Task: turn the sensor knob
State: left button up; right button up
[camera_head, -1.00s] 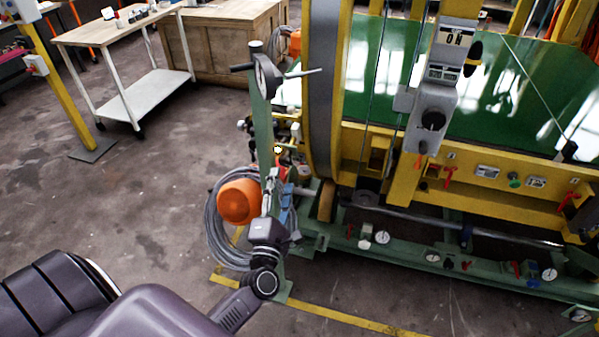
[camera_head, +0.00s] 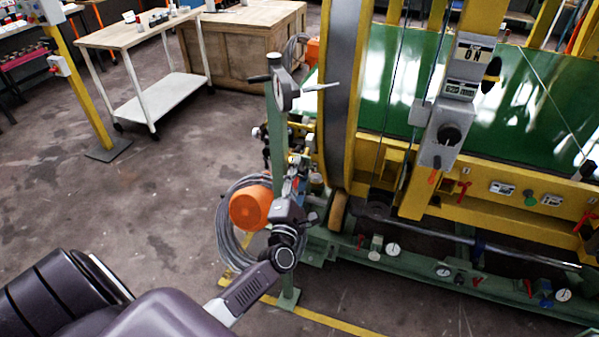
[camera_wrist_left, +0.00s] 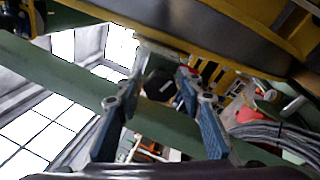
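I cannot tell for certain which part is the sensor knob. A black round knob (camera_head: 449,134) sits on a grey control box (camera_head: 437,155) below an "ON" sign, right of centre in the head view. A round dial with a lever (camera_head: 287,90) tops a green post (camera_head: 279,125). My left gripper (camera_head: 293,184) is beside the post's lower part, pointing up, well left of the grey box. In the left wrist view its two blue-padded fingers (camera_wrist_left: 158,88) are apart, with a green beam and a dark part behind the gap. My right gripper is not in view.
An orange motor-like part (camera_head: 250,207) and coiled grey cable (camera_head: 226,235) lie close left of my gripper. A yellow-and-green machine (camera_head: 480,185) with gauges and red levers fills the right. A white trolley (camera_head: 168,95) stands back left. The floor between is clear.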

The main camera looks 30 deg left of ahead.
pick_arm(q)
jog(key=c, duration=0.7)
jog(key=shift+c, duration=0.2)
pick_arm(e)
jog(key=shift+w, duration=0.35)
pick_arm(q)
jog(key=shift+f+m, duration=0.1)
jog(key=shift+m, duration=0.2)
jog(key=m+b, duration=0.1)
jog(key=m, duration=0.2)
jog(key=shift+f+y, duration=0.1)
jog(key=shift+y, duration=0.2)
jog(key=shift+m+t+b, duration=0.3)
jog(key=shift+m+t, duration=0.2)
jog(key=shift+m, duration=1.5)
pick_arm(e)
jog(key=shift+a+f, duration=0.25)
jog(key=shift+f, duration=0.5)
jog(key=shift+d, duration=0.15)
pick_arm(q)
jog(key=o, duration=1.2)
